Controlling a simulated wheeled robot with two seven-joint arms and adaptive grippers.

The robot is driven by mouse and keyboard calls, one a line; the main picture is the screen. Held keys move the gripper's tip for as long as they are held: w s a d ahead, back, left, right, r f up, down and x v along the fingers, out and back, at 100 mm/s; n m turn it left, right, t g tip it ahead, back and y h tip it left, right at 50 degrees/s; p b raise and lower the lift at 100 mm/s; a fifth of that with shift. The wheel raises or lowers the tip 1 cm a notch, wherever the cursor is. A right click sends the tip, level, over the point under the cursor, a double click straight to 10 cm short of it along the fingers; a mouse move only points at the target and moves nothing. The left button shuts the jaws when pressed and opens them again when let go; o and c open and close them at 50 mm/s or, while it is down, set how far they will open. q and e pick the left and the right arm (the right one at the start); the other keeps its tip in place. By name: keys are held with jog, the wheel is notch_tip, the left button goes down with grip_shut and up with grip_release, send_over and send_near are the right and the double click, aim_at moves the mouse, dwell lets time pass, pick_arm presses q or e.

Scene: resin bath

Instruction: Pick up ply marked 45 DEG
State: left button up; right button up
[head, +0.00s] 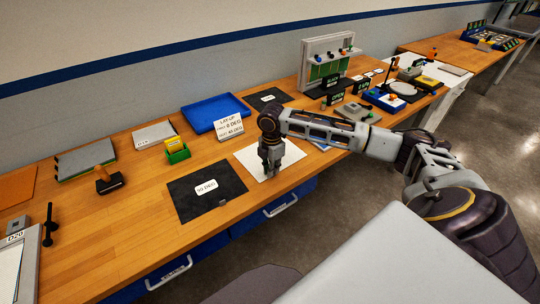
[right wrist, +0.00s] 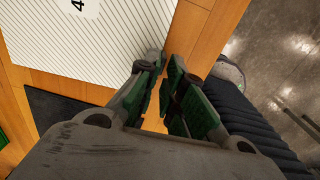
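A white ply (head: 250,160) lies flat on the wooden bench near its front edge. In the right wrist view the ply (right wrist: 100,50) shows fine stripes and a white label (right wrist: 80,6) that begins with a 4; the rest is cut off. My right gripper (head: 270,172) points down over this ply in the head view and hides its label there. In the right wrist view its fingers (right wrist: 165,62) stand slightly apart with nothing between them, beside the ply's edge over bare wood. My left gripper is not in view.
A black ply marked 90 DEG (head: 225,184) lies to the left. A lay-up card (head: 228,127), a green box (head: 177,153) and a blue tray (head: 196,111) stand behind. A dark sheet (head: 264,105) lies further back.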

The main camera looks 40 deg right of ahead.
jog(key=shift+f, duration=1.05)
grip_shut()
jog(key=shift+r, duration=0.15)
notch_tip(320, 180, up, 10)
dwell(0.8)
